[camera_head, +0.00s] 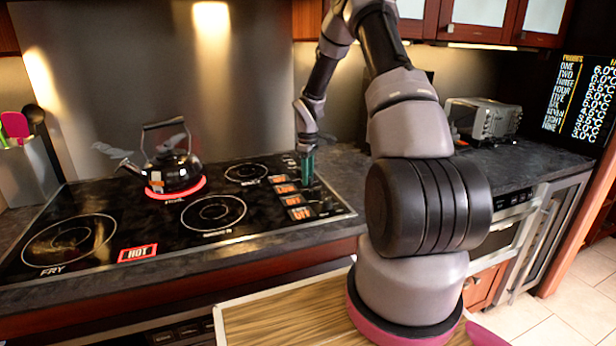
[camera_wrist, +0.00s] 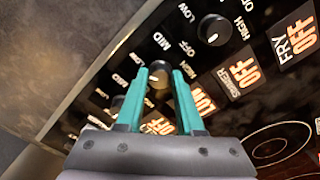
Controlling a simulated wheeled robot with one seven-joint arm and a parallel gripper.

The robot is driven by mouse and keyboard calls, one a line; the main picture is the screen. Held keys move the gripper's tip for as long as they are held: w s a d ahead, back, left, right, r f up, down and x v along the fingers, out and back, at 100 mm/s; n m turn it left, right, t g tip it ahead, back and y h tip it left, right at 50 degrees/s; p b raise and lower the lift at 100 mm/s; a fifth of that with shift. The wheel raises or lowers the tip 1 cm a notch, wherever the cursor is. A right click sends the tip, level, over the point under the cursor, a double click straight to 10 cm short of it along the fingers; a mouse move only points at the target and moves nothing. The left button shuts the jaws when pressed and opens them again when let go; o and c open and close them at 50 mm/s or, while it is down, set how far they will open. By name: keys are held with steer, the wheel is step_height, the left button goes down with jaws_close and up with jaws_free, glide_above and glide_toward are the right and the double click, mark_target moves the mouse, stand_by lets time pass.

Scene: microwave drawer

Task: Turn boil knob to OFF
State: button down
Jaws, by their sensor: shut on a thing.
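My gripper (camera_head: 307,181) reaches down to the control strip at the right side of the black cooktop (camera_head: 120,215). In the wrist view its two teal fingers (camera_wrist: 159,73) are shut on a small dark round knob (camera_wrist: 157,82), one on each side. The knob's own name label is hidden or unreadable. Lit orange displays run beside the knobs; one near the held knob reads LOW (camera_wrist: 202,99). The nearer ones read SIMMER OFF (camera_wrist: 243,75) and FRY OFF (camera_wrist: 295,43).
A black kettle (camera_head: 174,172) steams on a glowing red burner. A HOT sign (camera_head: 137,253) is lit at the cooktop front. Another free knob (camera_wrist: 214,30) is close to my fingers. A grey appliance (camera_head: 485,120) stands on the right counter; utensils (camera_head: 20,130) are at left.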

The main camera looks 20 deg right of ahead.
steer(key=n, duration=0.6)
steer(key=shift+n, duration=0.3)
steer(key=n, duration=0.6)
steer(key=shift+r, duration=0.1)
stand_by(0.3)
steer(key=c, duration=0.5)
jaws_free()
steer(key=shift+c, duration=0.2)
step_height(320, 180, up, 11)
